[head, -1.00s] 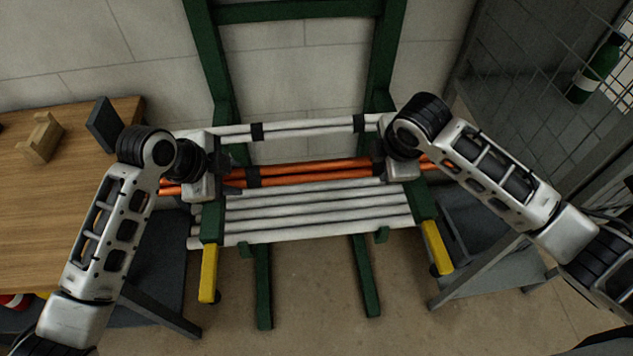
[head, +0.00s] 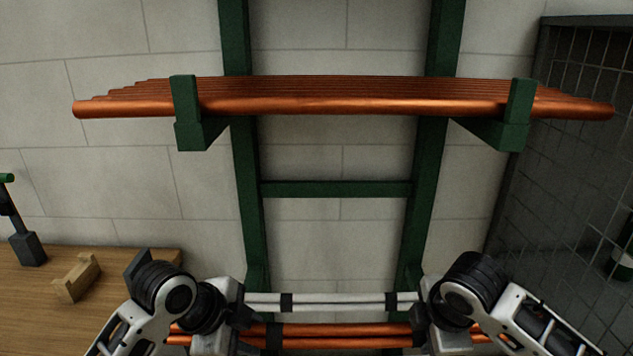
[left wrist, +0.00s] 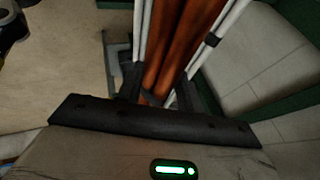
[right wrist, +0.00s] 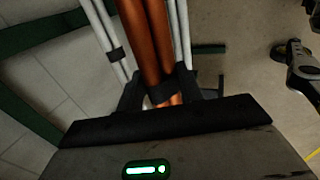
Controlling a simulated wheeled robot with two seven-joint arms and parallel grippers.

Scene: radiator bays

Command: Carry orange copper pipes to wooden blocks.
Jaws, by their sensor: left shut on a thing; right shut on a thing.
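A strapped bundle of orange copper pipes (head: 345,330) lies level across the bottom of the head view. My left gripper (head: 242,318) is shut on its left part and my right gripper (head: 424,318) on its right part. The pipes also run between the fingers in the left wrist view (left wrist: 178,45) and the right wrist view (right wrist: 147,45). A pale wooden block (head: 78,278) with a notched top sits on the bench at the left. More copper pipes (head: 345,105) lie on the upper arms of the green rack, out of the grippers.
White pipes (head: 340,301) with dark straps lie just behind the held bundle. The green rack (head: 240,200) stands against the wall. The wooden bench (head: 25,295) is at left, with a dark stand (head: 27,245) on it. A mesh cage (head: 580,150) closes the right side.

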